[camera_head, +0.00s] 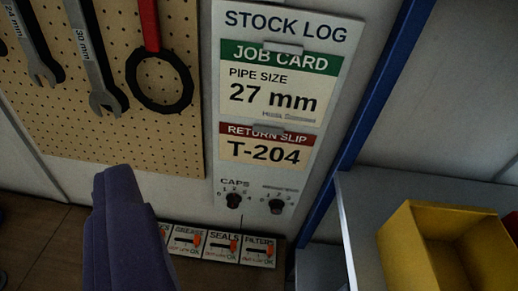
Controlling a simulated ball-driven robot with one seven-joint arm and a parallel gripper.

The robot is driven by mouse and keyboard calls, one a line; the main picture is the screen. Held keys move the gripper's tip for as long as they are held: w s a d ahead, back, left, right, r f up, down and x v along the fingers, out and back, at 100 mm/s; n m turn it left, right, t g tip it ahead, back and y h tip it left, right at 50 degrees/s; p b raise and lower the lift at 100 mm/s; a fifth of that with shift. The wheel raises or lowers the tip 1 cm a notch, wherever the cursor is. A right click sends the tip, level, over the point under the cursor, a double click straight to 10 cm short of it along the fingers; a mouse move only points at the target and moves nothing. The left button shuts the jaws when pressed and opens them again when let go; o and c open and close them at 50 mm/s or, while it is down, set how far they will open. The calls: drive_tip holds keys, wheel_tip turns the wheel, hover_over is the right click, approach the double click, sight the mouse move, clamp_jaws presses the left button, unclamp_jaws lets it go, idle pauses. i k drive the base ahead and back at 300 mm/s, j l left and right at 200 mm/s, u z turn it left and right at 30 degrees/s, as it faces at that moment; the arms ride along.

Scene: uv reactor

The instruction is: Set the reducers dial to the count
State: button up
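A white stock log board (211,110) hangs on the wall at the picture's centre. Two black dials sit at its foot. The left dial (233,201) is labelled CAPS and has small numbers around it. The right dial (277,206) has a small label above it that is too blurred to read; I cannot tell its setting. A dark purple part of mine (124,232), apparently my gripper, stands at the lower left, apart from both dials in the picture. Its fingertips cannot be made out.
The board carries a job card (277,84) reading 27 mm and a return slip (265,150) reading T-204. A pegboard (130,130) with wrenches hangs left. Labelled switches (224,247) line up below. A blue post (366,110), grey shelf (362,215) and yellow bin (403,252) stand right.

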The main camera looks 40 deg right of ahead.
sight(276, 206)
drive_tip(key=k, duration=0.25)
drive_tip(key=k+l+z, duration=0.1)
drive_tip(key=k+z, duration=0.35)
drive_tip(key=k+l+z, duration=0.3)
drive_tip(key=k+z, duration=0.2)
drive_tip(key=i+j+z, duration=0.2)
drive_tip(key=z, duration=0.15)
drive_tip(key=i+j+z, duration=0.35)
drive_tip(key=k+l, duration=0.05)
drive_tip(key=l, duration=0.05)
